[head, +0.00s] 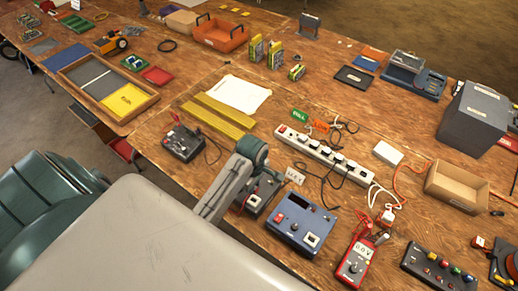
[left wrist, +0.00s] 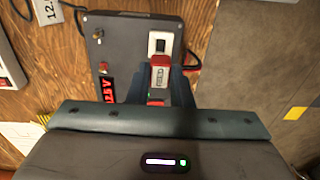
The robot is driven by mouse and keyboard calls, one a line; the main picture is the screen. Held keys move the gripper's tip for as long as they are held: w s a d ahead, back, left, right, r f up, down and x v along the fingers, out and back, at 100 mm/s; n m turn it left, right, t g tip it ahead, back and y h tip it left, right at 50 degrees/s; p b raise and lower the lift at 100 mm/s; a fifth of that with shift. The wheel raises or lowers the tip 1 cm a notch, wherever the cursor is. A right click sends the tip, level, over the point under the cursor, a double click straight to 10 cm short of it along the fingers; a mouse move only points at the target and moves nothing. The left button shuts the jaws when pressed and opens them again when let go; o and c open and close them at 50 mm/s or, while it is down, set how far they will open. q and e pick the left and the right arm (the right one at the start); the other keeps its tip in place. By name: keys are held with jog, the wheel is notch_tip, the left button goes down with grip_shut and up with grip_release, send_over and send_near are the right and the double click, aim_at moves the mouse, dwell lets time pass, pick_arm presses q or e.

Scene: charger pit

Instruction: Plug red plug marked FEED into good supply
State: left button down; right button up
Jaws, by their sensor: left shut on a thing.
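My left gripper (left wrist: 159,88) is shut on a red plug (left wrist: 160,74) with a white label reading FEED. The plug points at a black-and-white socket (left wrist: 159,43) on a dark grey box (left wrist: 128,42), close in front of it. I cannot tell whether the plug touches the socket. In the head view the left gripper (head: 254,187) is over this box (head: 266,196), and the plug is too small or hidden to make out. My right gripper is in neither view.
A blue box (head: 296,228) with its own socket stands just right of the gripper, with a small voltage card (head: 295,175) behind. Another dark supply box (head: 183,143) is to the left. A white power strip (head: 322,153) with cables lies behind. A red meter (head: 355,265) is at the front.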

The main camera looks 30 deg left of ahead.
pick_arm(q)
notch_tip(320, 180, down, 3)
jog(key=shift+s+a+r, duration=0.1)
jog(key=shift+f, duration=1.2)
jog(key=shift+f, duration=0.65)
dwell(1.8)
jog(key=c, duration=0.9)
grip_release()
jog(key=shift+r, duration=3.75)
